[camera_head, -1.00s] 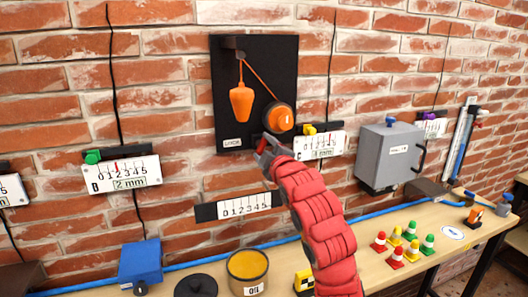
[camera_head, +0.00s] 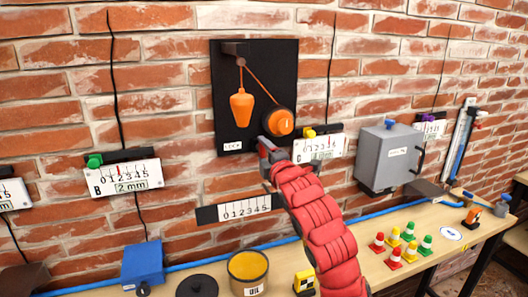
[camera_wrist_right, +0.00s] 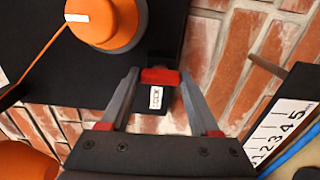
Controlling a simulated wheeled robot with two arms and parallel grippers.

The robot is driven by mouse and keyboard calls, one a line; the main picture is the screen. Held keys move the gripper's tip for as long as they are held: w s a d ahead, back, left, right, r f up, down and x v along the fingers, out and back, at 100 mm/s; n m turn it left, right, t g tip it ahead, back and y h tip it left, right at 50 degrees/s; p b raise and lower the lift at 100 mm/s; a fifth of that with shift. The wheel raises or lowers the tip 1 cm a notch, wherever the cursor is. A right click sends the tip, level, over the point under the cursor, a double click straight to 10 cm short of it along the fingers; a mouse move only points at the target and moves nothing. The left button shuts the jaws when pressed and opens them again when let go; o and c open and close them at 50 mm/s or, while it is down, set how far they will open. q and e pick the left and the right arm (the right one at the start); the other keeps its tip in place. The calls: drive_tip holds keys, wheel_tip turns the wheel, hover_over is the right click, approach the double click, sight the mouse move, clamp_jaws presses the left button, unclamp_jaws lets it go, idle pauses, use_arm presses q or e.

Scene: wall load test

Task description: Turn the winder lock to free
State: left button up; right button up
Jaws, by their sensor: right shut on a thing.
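The orange winder drum (camera_head: 280,122) sits on a black wall panel (camera_head: 226,85); an orange cord runs from it up over a bracket to a hanging orange weight (camera_head: 241,107). My right gripper (camera_head: 265,148) is just below the drum, at the panel's lower right edge. In the right wrist view, its fingers (camera_wrist_right: 160,82) close on a small red piece, which looks like the winder lock's handle (camera_wrist_right: 160,76). A small label reading LOCK (camera_wrist_right: 156,97) shows beside it. In the head view the gripper hides most of the lock. My left gripper is not in view.
A gauge plate with a yellow knob (camera_head: 320,146) is close right of my gripper, and another plate (camera_head: 246,208) is below. A grey box (camera_head: 388,157) hangs further right. The bench (camera_head: 385,225) below holds an oil tin (camera_head: 248,271) and several small cones.

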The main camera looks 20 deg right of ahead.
drive_tip(key=shift+f, duration=0.1)
drive_tip(key=o, duration=1.4)
drive_tip(key=shift+c, duration=0.2)
drive_tip(key=s+b, duration=1.2)
drive_tip(key=s, duration=0.5)
drive_tip(key=shift+s+d, duration=0.15)
drive_tip(key=shift+d, duration=0.1)
